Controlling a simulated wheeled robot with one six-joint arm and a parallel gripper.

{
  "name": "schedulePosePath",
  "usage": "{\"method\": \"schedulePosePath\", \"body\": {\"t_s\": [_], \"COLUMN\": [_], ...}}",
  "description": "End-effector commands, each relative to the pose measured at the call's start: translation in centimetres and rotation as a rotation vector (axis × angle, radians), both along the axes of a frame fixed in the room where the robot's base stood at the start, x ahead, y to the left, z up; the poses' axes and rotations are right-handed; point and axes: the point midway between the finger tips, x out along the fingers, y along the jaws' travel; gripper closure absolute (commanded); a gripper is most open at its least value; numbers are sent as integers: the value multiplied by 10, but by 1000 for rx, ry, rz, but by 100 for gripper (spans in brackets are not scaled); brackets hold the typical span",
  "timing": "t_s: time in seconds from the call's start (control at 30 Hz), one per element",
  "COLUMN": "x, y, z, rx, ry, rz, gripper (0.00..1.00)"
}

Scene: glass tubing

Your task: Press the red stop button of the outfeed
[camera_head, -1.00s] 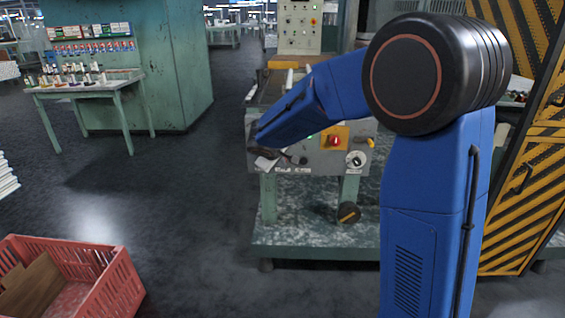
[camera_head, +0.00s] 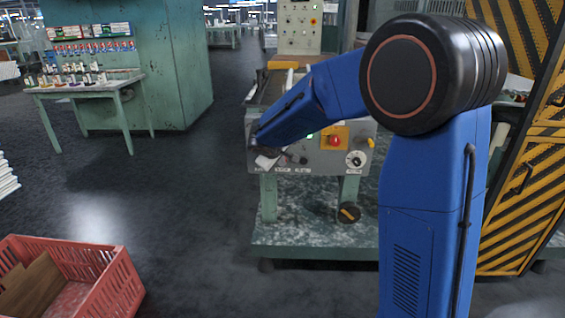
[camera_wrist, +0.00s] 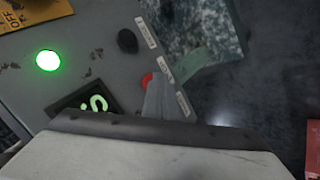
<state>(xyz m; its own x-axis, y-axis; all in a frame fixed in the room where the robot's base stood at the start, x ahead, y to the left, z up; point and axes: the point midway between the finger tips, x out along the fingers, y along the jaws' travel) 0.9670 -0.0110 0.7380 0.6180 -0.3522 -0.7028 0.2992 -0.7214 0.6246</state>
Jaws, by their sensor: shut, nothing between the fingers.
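The outfeed control panel (camera_head: 320,163) is a grey box on a green machine frame. In the wrist view, a small red button (camera_wrist: 147,79) shows as a sliver at my fingertips, beside a strip of white labels. The rest of it is hidden behind my gripper (camera_wrist: 157,92), whose fingers are shut and empty. The tips overlap the button in the picture; I cannot tell whether they touch it. In the head view my gripper (camera_head: 266,161) is at the panel's lower left, and the red button is not discernible there.
A black button (camera_wrist: 127,40), a lit green button (camera_wrist: 48,61) and a black plate with a green symbol (camera_wrist: 88,103) are near the fingers. A red rotary switch (camera_head: 334,141) on yellow sits to the right. A red crate (camera_head: 120,284) stands on the floor at lower left.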

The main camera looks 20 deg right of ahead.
Motion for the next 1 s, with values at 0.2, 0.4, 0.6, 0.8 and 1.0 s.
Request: {"method": "schedulePosePath", "body": {"t_s": [0.2, 0.4, 0.6, 0.8, 1.0], "x": [2, 3, 2, -3, -12], "y": [-1, -1, -1, 1, 4], "z": [0, 0, 0, 0, 0], "rx": [0, 0, 0, 0, 0], "ry": [0, 0, 0, 0, -1], "rz": [0, 0, 0, 0, 1], "gripper": [100, 100, 100, 100, 100]}}
